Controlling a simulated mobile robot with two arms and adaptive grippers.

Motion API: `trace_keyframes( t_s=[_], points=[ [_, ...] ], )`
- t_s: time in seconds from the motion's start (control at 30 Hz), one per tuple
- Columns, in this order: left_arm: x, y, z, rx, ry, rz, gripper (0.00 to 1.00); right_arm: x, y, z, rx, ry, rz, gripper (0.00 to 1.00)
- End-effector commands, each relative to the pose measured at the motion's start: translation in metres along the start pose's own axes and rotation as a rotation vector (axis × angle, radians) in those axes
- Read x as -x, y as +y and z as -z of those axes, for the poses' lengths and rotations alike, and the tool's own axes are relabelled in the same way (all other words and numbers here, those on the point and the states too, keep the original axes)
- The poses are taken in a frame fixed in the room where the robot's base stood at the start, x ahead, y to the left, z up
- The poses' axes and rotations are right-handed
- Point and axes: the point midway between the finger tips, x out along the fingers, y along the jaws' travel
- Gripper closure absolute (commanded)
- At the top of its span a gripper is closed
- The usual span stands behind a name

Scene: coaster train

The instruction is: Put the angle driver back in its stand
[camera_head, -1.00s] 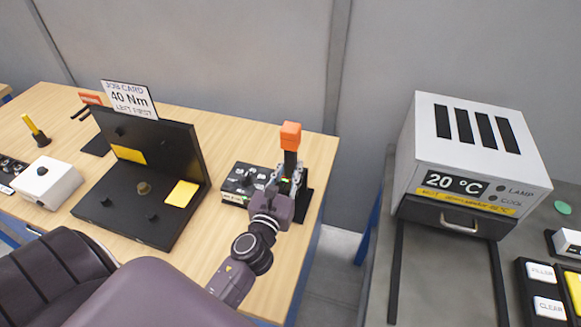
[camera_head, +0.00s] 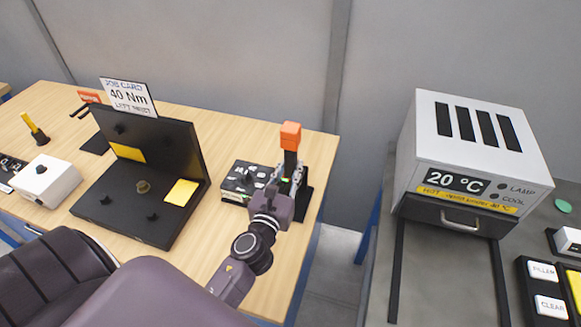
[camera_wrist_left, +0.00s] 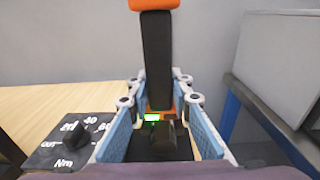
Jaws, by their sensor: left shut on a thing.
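The angle driver (camera_head: 290,160) stands upright, with an orange top and a dark body. It also shows in the wrist view (camera_wrist_left: 157,60), with an orange band and a small green light low down. My left gripper (camera_head: 284,180) is shut on it, with blue-padded fingers (camera_wrist_left: 162,125) on either side. A dark stand (camera_head: 304,203) shows behind and beside the gripper at the driver's lower end. The gripper hides that end, so I cannot tell whether it is seated. My right gripper is not in view.
A black dial box (camera_head: 238,183) is close left of the gripper. A black angled fixture (camera_head: 150,220) with yellow pads and a job card (camera_head: 128,97) stands farther left. The bench's right edge is near. A white oven (camera_head: 470,150) stands across a gap.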

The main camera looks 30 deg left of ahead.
Motion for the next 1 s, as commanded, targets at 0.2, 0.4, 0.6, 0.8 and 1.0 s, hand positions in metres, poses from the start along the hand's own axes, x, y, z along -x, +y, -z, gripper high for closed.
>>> trace_keyframes(
  t_s=[0.2,0.4,0.6,0.8,1.0],
  points=[
    [-0.001,-0.001,-0.002,0.0,-0.01,0.002,1.0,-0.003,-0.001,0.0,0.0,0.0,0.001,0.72],
    [-0.001,-0.001,0.001,0.0,-0.01,0.002,1.0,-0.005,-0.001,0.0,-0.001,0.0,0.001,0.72],
    [-0.001,-0.001,0.003,0.0,-0.01,0.002,1.0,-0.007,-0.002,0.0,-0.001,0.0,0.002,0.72],
    [-0.001,-0.001,0.006,0.0,-0.009,0.002,1.0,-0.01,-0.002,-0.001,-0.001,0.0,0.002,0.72],
    [-0.001,0.0,0.007,0.0,-0.005,0.001,0.6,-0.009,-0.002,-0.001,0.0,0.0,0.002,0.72]
  ],
)
